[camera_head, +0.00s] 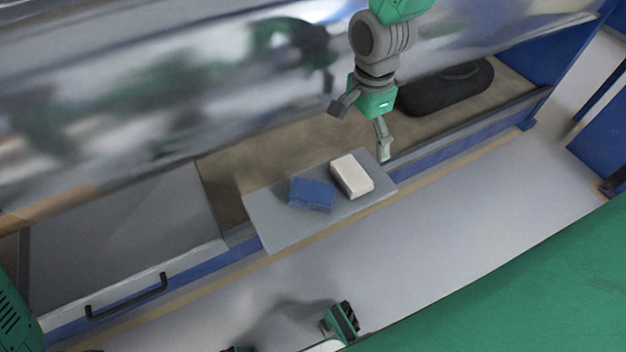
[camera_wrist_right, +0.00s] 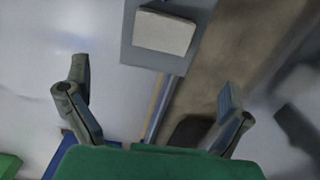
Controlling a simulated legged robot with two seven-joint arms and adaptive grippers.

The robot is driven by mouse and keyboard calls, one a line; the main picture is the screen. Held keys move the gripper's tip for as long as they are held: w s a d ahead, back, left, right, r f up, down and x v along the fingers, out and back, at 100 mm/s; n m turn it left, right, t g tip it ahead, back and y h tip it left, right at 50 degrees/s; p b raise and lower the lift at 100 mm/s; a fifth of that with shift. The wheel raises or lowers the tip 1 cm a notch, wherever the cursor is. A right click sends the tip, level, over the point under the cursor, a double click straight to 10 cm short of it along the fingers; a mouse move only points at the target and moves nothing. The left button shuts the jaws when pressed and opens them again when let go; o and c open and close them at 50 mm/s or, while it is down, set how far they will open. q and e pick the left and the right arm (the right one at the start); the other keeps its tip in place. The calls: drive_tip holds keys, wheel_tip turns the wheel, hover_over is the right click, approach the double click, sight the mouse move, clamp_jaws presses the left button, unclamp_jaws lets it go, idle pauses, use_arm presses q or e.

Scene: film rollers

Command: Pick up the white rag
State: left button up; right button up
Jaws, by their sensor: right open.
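The white rag (camera_head: 352,175) is a folded, off-white block lying on a grey tray (camera_head: 275,232). It lies to the right of a blue folded cloth (camera_head: 312,195). My right gripper (camera_head: 362,131) is open and empty, above and just beyond the rag in the head view, with its fingers spread. In the right wrist view, the rag (camera_wrist_right: 163,33) shows whole near the top on the tray (camera_wrist_right: 135,55), ahead of the open gripper (camera_wrist_right: 155,82) and apart from both fingers. My left gripper does not show clearly.
A large shiny film roller (camera_head: 150,90) spans the back, close to my right arm. A dark oval object (camera_head: 447,88) lies on the brown surface at the right. A grey cover with a black handle (camera_head: 126,298) is at the left. The floor in front is mostly clear.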

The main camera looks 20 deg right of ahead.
drive_tip(key=b, duration=0.2)
hover_over(353, 172)
drive_tip(key=f, duration=0.3)
drive_tip(key=d+f, duration=0.1)
drive_tip(key=f, duration=0.1)
drive_tip(key=shift+f, duration=0.15)
drive_tip(key=shift+w+a+f+b, duration=0.1)
drive_tip(key=shift+a+f+b, duration=0.15)
drive_tip(key=shift+f, duration=0.35)
drive_tip(key=shift+a+f+b, duration=0.25)
drive_tip(key=shift+f, duration=0.35)
drive_tip(key=shift+a+f, duration=0.3)
drive_tip(key=shift+f, duration=0.05)
drive_tip(key=f+b, duration=0.1)
drive_tip(key=f, duration=0.1)
drive_tip(key=d+f+b, duration=0.1)
drive_tip(key=f+b, duration=0.1)
drive_tip(key=f, duration=0.1)
drive_tip(key=shift+f, duration=0.2)
drive_tip(key=shift+a+r, duration=0.15)
drive_tip(key=shift+a, duration=0.25)
drive_tip(key=c, duration=0.9)
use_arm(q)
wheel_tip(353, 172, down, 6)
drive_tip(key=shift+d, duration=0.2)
use_arm(e)
drive_tip(key=shift+d, duration=0.2)
